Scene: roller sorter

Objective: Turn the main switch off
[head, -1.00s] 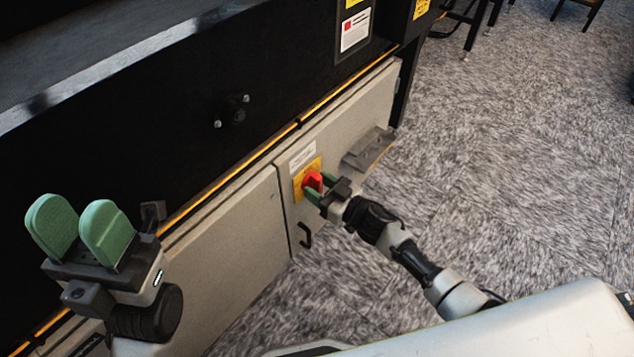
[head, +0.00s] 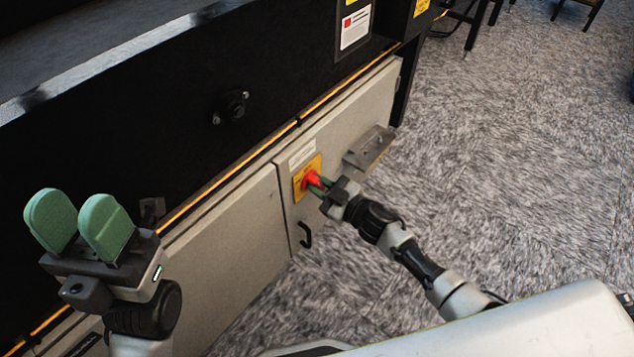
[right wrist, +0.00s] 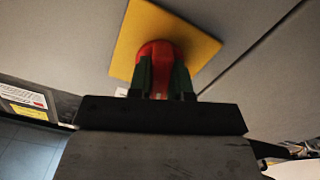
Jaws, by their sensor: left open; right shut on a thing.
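The main switch is a red rotary knob (head: 311,179) on a yellow plate (head: 299,187), set on the grey cabinet front. In the right wrist view the red knob (right wrist: 155,50) sits on its yellow plate (right wrist: 188,38), between two green fingers. My right gripper (head: 319,185) is shut on the red knob, one finger on each side; the fingers also show in the right wrist view (right wrist: 160,75). The fingers hide part of the knob, and I cannot read the plate's markings. My left gripper (head: 78,225) is open and empty at the left, apart from the cabinet.
The grey cabinet (head: 225,235) has a black door handle (head: 305,236) below the switch. A grey metal bracket (head: 368,148) juts out right of the switch. A black machine body rises above. Carpeted floor (head: 510,180) at the right is clear.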

